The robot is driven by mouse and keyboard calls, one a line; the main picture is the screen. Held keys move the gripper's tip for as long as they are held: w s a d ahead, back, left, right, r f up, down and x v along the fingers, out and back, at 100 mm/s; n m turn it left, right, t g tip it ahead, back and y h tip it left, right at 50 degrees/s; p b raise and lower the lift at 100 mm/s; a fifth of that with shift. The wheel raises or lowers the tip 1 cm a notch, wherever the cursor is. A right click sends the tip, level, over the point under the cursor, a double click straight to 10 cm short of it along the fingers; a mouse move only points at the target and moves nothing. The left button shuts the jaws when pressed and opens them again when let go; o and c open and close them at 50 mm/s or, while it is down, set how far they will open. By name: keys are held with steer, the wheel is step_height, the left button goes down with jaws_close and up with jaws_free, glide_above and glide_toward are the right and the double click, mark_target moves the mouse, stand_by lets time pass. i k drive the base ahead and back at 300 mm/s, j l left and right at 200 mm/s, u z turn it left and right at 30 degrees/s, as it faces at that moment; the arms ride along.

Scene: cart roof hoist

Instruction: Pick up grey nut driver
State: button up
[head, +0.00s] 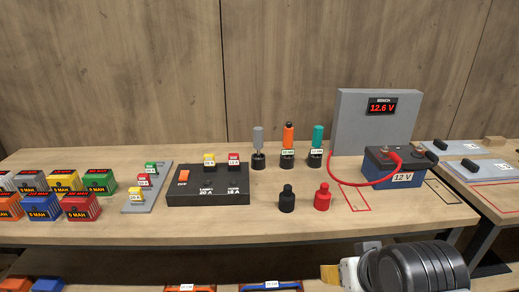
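The grey nut driver (258,137) stands upright on the workbench in a black holder, leftmost in a row of three. An orange driver (288,136) and a teal driver (318,137) stand to its right in similar holders with small white labels. My gripper (348,270) is at the lower right, in front of the bench's front edge and well away from the grey nut driver. It is seen partly, beside a large black rounded part of my arm, and its fingers cannot be made out clearly.
A black switch box (205,196) is left of the drivers. Black (287,201) and red (322,199) caps stand in front of them. A grey meter panel (355,135) and a battery (395,170) with a red cable are at right. Coloured packs (80,207) fill the left.

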mark_target(258, 131)
steer(key=i+l+z, duration=0.1)
steer(key=z, duration=0.25)
steer(key=i+z, duration=0.15)
steer(key=z, duration=0.15)
steer(key=i+z, duration=0.15)
steer(key=z, duration=0.2)
steer(key=u, duration=1.45)
steer(key=i+j, duration=0.3)
steer(key=i, duration=0.2)
steer(key=i+j+u, duration=0.1)
steer(key=i+j, duration=0.15)
steer(key=i, duration=0.3)
